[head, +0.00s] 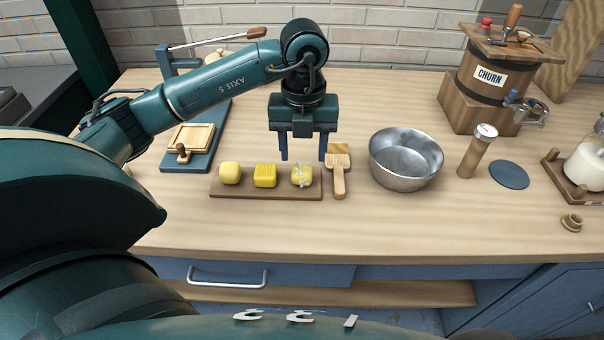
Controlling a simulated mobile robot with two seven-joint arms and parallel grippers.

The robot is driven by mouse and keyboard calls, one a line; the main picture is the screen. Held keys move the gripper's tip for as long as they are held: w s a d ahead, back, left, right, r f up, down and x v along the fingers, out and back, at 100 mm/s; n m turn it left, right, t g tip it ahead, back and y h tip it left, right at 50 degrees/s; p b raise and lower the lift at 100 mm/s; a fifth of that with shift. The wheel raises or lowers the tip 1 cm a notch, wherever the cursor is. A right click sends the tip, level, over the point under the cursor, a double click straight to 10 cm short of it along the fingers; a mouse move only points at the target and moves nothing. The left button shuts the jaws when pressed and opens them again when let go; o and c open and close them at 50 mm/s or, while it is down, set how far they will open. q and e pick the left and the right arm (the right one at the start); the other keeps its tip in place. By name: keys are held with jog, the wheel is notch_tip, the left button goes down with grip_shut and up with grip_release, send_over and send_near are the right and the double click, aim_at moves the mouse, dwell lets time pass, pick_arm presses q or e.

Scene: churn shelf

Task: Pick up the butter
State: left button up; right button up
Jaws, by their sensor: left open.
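Three yellow butter pieces sit in a row on a brown wooden board (267,193). The left piece (230,173) is smooth and rounded. The middle piece (265,176) is a block with a marked surface. The right piece (302,174) has pale, whitish bits on it. My left gripper (303,155) points down with its two fingers apart and empty. In the picture it is just above the right piece, towards the back of the board. How high it is above the table I cannot tell. My right gripper is not in view.
A wooden paddle (338,170) lies right of the board, close to the gripper. A metal bowl (406,160), a cylinder with a dial (477,150) and a churn (484,80) stand further right. A blue board with a wooden press (190,140) is at left.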

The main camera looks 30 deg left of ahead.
aim_at(302, 168)
pick_arm(q)
jog(key=shift+a+f+p, duration=0.1)
jog(key=shift+f+p, duration=0.2)
jog(key=shift+f, duration=2.75)
jog(key=shift+c, duration=0.3)
jog(key=c, duration=0.7)
